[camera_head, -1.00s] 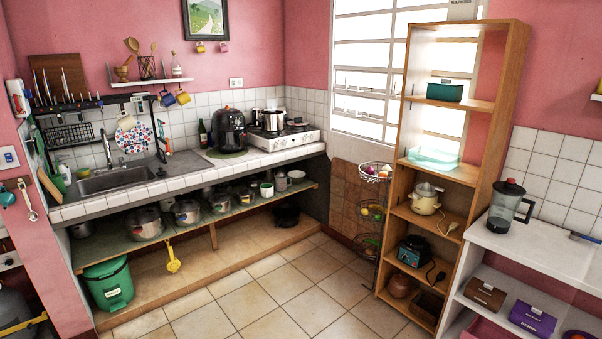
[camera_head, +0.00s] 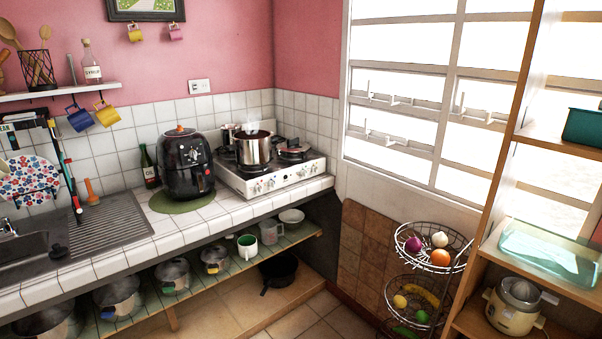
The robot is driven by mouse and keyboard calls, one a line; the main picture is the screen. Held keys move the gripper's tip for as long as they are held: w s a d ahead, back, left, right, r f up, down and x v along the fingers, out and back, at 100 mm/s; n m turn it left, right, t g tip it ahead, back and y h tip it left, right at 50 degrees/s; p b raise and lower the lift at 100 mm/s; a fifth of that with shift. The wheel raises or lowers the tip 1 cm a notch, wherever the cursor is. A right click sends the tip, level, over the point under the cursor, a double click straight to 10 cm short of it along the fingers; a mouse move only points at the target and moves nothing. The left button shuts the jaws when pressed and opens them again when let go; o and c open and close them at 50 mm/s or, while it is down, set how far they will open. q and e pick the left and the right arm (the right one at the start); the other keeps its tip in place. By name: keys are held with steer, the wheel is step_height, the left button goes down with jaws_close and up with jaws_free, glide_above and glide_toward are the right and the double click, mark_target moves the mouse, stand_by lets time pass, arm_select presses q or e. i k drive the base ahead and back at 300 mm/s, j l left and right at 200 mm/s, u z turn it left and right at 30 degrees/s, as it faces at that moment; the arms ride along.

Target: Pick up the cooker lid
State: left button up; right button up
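A steel pot (camera_head: 255,148) stands on the left side of the white stove (camera_head: 290,178), with its top open and faint steam above it. A low, dark, round item (camera_head: 291,150) that looks like a lid lies on the stove's right burner; it is too small to tell for sure. Several lidded steel pots, such as one at the middle (camera_head: 173,276) and one at the left (camera_head: 119,297), stand on the green shelf (camera_head: 250,263) under the counter. Neither of my grippers is in view.
A black air fryer (camera_head: 186,163) stands left of the stove. A wire basket stand (camera_head: 425,268) with fruit is at the lower right, beside a wooden shelf unit (camera_head: 492,240). The tiled floor (camera_head: 325,318) in front of the counter shows clear.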

mark_target(293, 145)
steer(key=i+z, duration=0.15)
steer(key=i, duration=0.3)
steer(key=i+j+z, duration=0.15)
steer(key=i, duration=0.3)
steer(key=i+j+z, duration=0.15)
steer(key=i, duration=0.3)
steer(key=i+j+z, duration=0.1)
steer(key=i, duration=0.35)
steer(key=j, duration=0.1)
